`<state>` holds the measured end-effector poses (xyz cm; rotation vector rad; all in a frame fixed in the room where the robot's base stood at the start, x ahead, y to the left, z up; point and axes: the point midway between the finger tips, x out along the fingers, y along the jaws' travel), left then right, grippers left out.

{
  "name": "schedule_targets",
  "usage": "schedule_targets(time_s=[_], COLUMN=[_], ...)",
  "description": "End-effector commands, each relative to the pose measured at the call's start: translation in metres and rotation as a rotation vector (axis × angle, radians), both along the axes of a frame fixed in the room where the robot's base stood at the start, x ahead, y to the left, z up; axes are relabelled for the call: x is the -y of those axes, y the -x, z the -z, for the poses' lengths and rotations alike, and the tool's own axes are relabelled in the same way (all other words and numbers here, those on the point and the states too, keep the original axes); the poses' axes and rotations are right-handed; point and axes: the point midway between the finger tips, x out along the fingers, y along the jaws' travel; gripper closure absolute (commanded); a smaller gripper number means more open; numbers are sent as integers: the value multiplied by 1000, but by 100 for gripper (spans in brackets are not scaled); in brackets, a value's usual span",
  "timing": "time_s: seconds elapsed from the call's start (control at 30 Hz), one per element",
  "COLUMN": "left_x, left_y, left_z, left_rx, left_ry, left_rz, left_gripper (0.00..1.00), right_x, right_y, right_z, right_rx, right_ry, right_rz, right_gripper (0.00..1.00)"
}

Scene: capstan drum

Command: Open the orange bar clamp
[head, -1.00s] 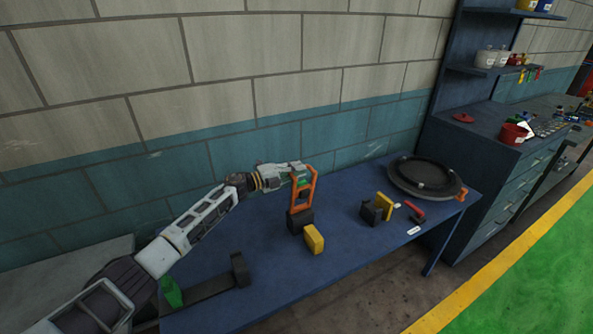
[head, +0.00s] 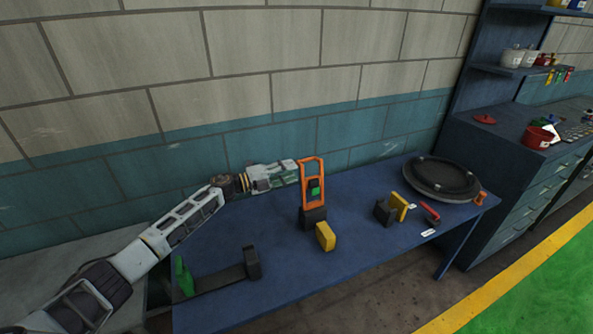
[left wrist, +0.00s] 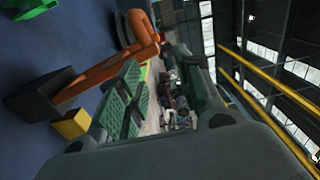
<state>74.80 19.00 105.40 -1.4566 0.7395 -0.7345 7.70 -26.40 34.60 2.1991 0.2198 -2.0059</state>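The orange bar clamp (head: 312,165) is an upright orange loop on a black block (head: 313,217) on the blue table. In the left wrist view its orange bar (left wrist: 88,78) runs from the black block up to behind my fingers. My left gripper (head: 315,188) is at the loop; its green-padded fingertips appear within the loop's opening in the head view. My right gripper is in no view.
A yellow block (head: 325,236) is just in front of the clamp. A black block with a yellow plate (head: 400,206), a red handle (head: 430,211) and a round black drum (head: 442,178) are to the right. A green piece (head: 184,277) is at left. A wall stands behind the table.

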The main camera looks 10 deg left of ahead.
Motion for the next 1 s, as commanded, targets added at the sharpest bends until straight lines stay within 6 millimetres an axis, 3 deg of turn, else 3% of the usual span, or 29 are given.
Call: schedule_targets(time_s=[0.2,0.67,0.87,1.0], left_x=[-18,-25,-25,-41], left_y=[13,18,19,22], left_z=[0,-1,4,11], left_rx=[0,1,-6,-18], left_ry=[0,0,0,-25], left_rz=[-1,0,-1,-16], left_gripper=[65,65,86,100], right_x=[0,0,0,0], right_y=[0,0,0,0], right_z=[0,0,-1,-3], right_rx=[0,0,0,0], right_ry=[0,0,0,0], right_rz=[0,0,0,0], right_gripper=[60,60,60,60])
